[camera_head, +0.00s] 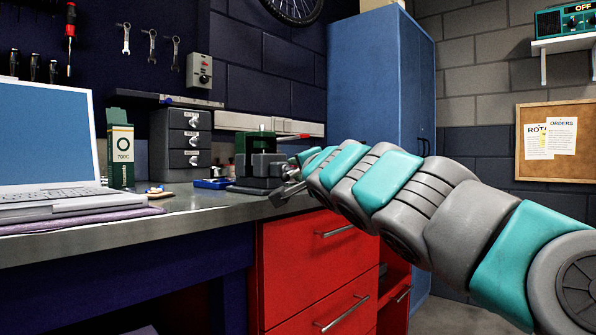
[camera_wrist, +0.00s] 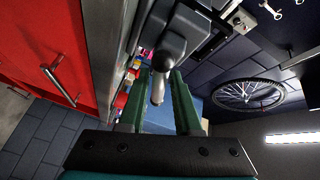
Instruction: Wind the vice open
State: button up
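The grey vice (camera_head: 258,166) stands on the bench near its front edge, with a green part at its back. In the wrist view the vice's grey body (camera_wrist: 170,38) is at the top centre, with a pale grey rounded handle (camera_wrist: 158,85) pointing down from it. My gripper (camera_wrist: 158,100) has its two green fingers apart, one on each side of the handle, with gaps showing. In the head view my arm hides the gripper's fingers beside the vice. A metal bar (camera_head: 287,194) shows below my wrist at the bench edge; I cannot tell what it belongs to.
The bench (camera_head: 180,212) also holds a laptop (camera_head: 48,140), a green and white box (camera_head: 121,157), a grey drawer unit (camera_head: 181,140) and a blue tray (camera_head: 212,183). Red drawers (camera_head: 318,262) are below. A blue cabinet (camera_head: 375,85) stands behind my arm.

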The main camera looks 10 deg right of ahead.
jog(key=shift+f, duration=0.1)
grip_shut()
jog(key=shift+f+n+b, duration=0.2)
jog(key=shift+n+b, duration=0.1)
jog(key=shift+b, duration=0.2)
